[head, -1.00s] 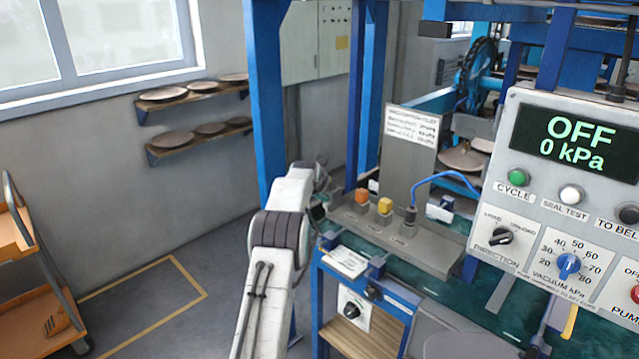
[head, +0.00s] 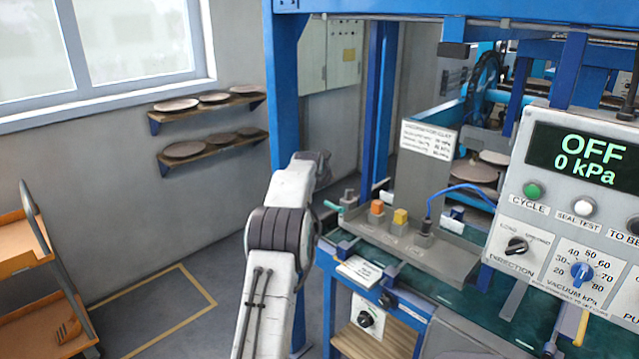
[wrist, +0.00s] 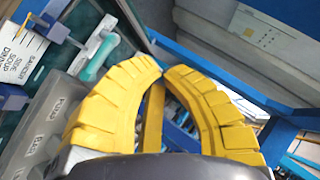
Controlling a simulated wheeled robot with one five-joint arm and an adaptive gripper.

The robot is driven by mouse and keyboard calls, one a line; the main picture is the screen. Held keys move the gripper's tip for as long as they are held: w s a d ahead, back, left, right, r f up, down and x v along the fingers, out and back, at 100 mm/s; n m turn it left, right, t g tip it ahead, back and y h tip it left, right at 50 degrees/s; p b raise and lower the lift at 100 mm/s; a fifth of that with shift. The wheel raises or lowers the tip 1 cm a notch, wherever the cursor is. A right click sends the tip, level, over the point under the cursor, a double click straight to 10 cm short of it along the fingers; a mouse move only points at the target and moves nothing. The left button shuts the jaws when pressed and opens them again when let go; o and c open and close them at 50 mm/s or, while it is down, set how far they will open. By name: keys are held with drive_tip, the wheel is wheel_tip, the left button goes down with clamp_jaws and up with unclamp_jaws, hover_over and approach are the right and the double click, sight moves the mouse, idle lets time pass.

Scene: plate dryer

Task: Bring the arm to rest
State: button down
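My arm (head: 274,240) is a pale jointed arm that rises in the lower middle of the head view, left of the plate dryer. Its dark far end lies in front of a blue post, and the fingers cannot be made out there. In the wrist view my gripper (wrist: 161,72) shows two curved yellow fingers whose tips come together with nothing seen between them. A teal-green handle (wrist: 98,57) lies left of the fingertips, apart from them in the picture. It also shows in the head view (head: 333,206), just right of the arm.
A blue frame post (head: 286,90) stands close behind the arm. A grey block panel (head: 440,255) with orange and yellow pieces is to the right. The control panel (head: 565,215) reads OFF, 0 kPa. An orange cart (head: 25,245) stands left; floor between is clear.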

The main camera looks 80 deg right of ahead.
drive_tip(key=shift+w+a+r, duration=0.15)
drive_tip(key=shift+a+r, duration=0.1)
drive_tip(key=shift+r, duration=0.05)
